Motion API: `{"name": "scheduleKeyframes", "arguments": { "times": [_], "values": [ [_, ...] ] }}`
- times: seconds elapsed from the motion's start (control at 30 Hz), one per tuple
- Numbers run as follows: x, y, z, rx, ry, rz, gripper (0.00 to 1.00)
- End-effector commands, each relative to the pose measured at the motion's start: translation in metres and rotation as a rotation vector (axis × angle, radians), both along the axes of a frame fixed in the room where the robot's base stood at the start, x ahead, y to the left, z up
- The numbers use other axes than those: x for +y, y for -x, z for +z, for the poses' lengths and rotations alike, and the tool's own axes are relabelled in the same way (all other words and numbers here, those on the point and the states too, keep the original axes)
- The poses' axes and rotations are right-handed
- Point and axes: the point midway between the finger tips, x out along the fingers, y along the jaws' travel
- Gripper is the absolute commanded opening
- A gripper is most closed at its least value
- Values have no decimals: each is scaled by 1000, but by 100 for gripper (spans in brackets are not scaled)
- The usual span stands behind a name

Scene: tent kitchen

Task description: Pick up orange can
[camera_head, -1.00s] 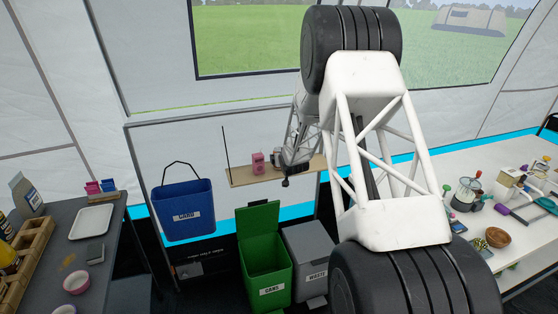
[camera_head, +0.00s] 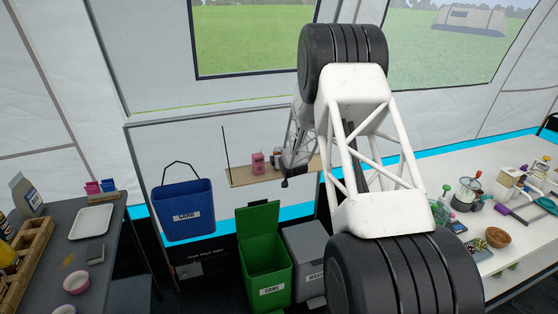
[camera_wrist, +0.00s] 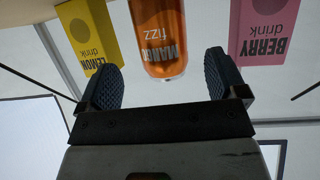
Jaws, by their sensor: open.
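An orange can (camera_wrist: 160,35) labelled "MANGO fizz" shows in the wrist view, upside down in the picture, at the top centre. It lies ahead of my gripper (camera_wrist: 160,73), between the directions of the two dark ridged fingers. The fingers are spread apart and nothing is held between them. The can's far end is cut off by the picture edge. In the head view I cannot make out the can; my arm covers part of the shelf (camera_head: 240,178).
In the wrist view a yellow lemon drink box (camera_wrist: 87,35) stands left of the can and a pink berry drink box (camera_wrist: 262,30) right.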

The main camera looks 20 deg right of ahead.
Motion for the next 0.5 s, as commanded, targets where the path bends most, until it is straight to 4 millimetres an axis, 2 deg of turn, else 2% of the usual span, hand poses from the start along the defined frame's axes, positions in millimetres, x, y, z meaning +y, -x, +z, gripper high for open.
{"name": "scheduleKeyframes", "arguments": {
  "times": [0.5],
  "values": [
    [0, -6, -3, 0, 0, 0, 91]
  ]
}}
